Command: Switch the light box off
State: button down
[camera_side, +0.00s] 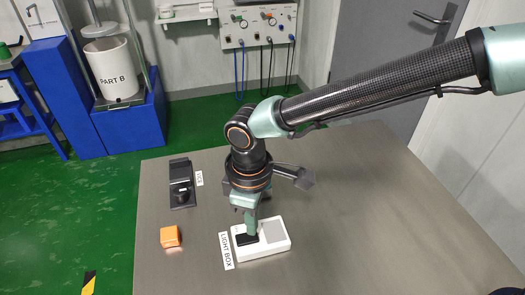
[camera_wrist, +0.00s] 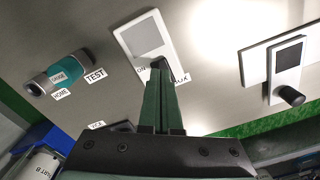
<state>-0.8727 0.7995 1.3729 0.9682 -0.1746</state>
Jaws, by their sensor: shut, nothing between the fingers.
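The light box (camera_side: 273,236) is a low white box on the table in the side view, with a grey panel and a black part at its left end. Its LIGHT BOX label (camera_side: 227,251) lies beside it on the left. My gripper (camera_side: 249,233) points down at the black part, fingers together and empty. In the wrist view my gripper (camera_wrist: 160,66) reaches the near end of a white box with a grey panel (camera_wrist: 146,38). The fingertips hide much of the black part, so I cannot tell contact or the switch position. I cannot tell whether the panel is lit.
An orange cube (camera_side: 170,236) and a dark device with a knob (camera_side: 181,184) stand on the table to the left. The wrist view shows a teal-and-grey cylinder (camera_wrist: 65,72) and a screened box with a black knob (camera_wrist: 285,75).

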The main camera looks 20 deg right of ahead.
jog(key=shift+r, duration=2.45)
jog(key=w+d+r+m+t+y, duration=0.1)
jog(key=w+d+r+m, duration=0.15)
jog(key=d+r, duration=0.55)
jog(key=w+d+r+m+t, duration=0.25)
jog(key=d+r, duration=0.25)
jog(key=d, duration=0.8)
jog(key=s+d+m+t, duration=0.1)
jog(key=s+d+m, duration=0.2)
jog(key=d, duration=0.6)
jog(key=s+d+m+t+h, duration=0.1)
jog(key=s+d+m, duration=0.3)
jog(key=s+d, duration=0.2)
jog(key=d+r, duration=0.1)
jog(key=d, duration=0.1)
jog(key=shift+d, duration=0.35)
